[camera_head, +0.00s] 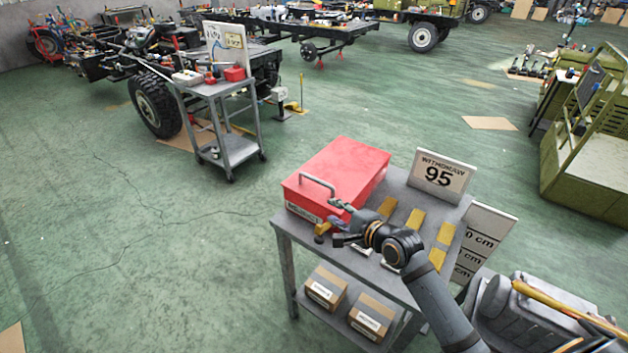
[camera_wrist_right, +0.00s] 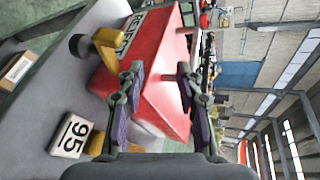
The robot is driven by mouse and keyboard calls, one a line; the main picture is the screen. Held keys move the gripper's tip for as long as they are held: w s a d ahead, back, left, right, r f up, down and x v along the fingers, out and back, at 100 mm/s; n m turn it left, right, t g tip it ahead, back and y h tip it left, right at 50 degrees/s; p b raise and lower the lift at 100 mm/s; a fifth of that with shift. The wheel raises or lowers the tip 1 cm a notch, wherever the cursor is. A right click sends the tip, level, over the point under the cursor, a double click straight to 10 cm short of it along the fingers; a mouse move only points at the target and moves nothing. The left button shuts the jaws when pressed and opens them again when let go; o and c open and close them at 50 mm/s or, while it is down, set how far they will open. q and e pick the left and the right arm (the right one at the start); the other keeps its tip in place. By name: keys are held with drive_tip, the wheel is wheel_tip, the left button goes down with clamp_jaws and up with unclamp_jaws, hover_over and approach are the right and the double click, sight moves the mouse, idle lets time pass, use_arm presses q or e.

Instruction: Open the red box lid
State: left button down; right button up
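The red box (camera_head: 345,168) sits on the grey cart with its lid down. A grey bar handle (camera_head: 318,182) stands on the lid's near left edge. My right gripper (camera_head: 333,228) is at the box's near front corner, low beside its front face. In the right wrist view, the two fingers of my right gripper (camera_wrist_right: 158,75) are spread apart, with the red box (camera_wrist_right: 150,60) behind them and nothing clearly held between them. I cannot tell whether a finger touches the box. My left gripper is not in view.
The grey cart (camera_head: 291,262) has yellow pieces (camera_head: 415,217) on top and cardboard boxes (camera_head: 325,287) on its lower shelf. A sign reading 95 (camera_head: 440,177) stands behind. A yellow part with a dark knob (camera_wrist_right: 100,43) lies by the box front. Green floor is clear at left.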

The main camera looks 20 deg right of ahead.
sight(319, 183)
drive_tip(key=w+r+m+t, duration=0.1)
drive_tip(key=m, duration=0.1)
drive_tip(key=w+d+r+m, duration=0.1)
drive_tip(key=w+r, duration=0.1)
drive_tip(key=shift+d+r+m+t, duration=0.1)
drive_tip(key=shift+r+m+t, duration=0.2)
drive_tip(key=shift+m+t, duration=0.1)
drive_tip(key=x, duration=1)
drive_tip(key=shift+w+a+f, duration=0.1)
drive_tip(key=shift+w+a, duration=0.1)
clamp_jaws()
